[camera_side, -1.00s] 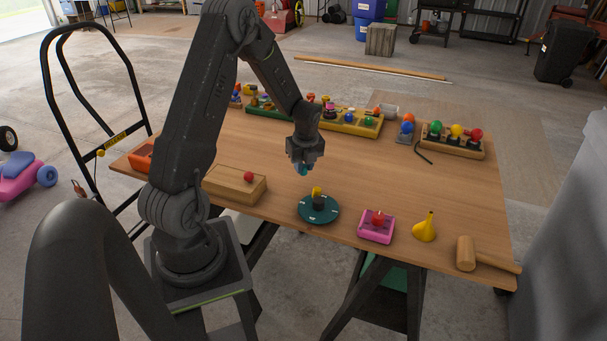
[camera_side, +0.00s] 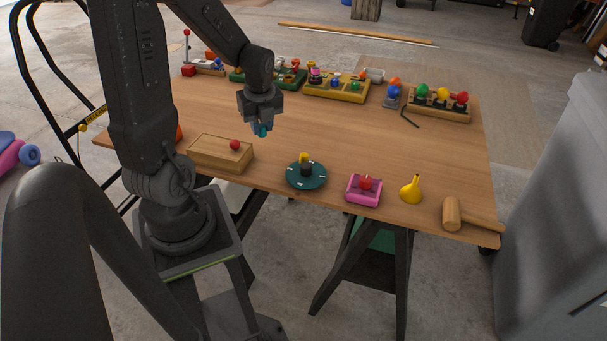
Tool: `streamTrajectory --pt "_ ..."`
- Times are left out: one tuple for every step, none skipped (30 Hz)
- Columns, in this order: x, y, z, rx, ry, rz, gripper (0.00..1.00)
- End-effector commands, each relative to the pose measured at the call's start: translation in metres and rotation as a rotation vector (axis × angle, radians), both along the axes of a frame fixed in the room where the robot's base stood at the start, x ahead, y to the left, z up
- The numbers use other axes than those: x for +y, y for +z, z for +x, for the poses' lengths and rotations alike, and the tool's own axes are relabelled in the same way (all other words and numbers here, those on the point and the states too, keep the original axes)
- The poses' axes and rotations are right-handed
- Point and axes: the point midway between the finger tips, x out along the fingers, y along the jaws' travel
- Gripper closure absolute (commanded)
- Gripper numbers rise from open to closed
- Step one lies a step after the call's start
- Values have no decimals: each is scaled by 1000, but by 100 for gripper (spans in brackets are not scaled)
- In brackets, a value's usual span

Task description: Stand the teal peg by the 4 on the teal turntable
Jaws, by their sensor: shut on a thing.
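My gripper (camera_side: 261,124) is shut on the teal peg (camera_side: 262,131), whose lower end shows below the fingers. It holds the peg above the table, to the upper left of the turntable in the picture. The teal turntable (camera_side: 293,182) is a round disc near the table's front edge. It has small pale marks on its rim, too small to read, so I cannot tell which is the 4. A dark hub with a yellow top (camera_side: 305,161) stands at its middle.
A wooden box with a red ball (camera_side: 215,154) stands left of the turntable. A pink box with a red knob (camera_side: 353,191), a yellow funnel (camera_side: 411,191) and a mallet (camera_side: 453,214) lie to the right. Colourful trays (camera_side: 337,92) line the back. The table's middle is clear.

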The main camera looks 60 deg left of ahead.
Motion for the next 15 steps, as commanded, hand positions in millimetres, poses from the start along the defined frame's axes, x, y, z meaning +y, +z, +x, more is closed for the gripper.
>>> streamTrajectory --pt "-11 2 -1 -1 -6 2 98" --pt "-16 2 -1 -1 -4 2 98" --pt "-21 1 0 0 -6 2 98" --pt "-25 -1 1 1 -5 1 98" --pt "-29 -3 3 2 -7 0 98" --pt "-34 -6 7 3 -8 0 98" --pt "-38 -10 11 3 -9 -1 98" --pt "-43 -13 15 3 -9 -1 98" --pt "-48 -19 21 5 -9 -1 98" --pt "-53 -23 26 5 -10 -1 98" --pt "-58 -27 31 5 -10 -1 98" --pt "-64 -33 37 6 -10 -1 98" --pt "-69 -36 42 5 -10 -1 98" --pt "-73 -41 47 5 -10 0 98" --pt "-79 -46 53 4 -9 0 98"
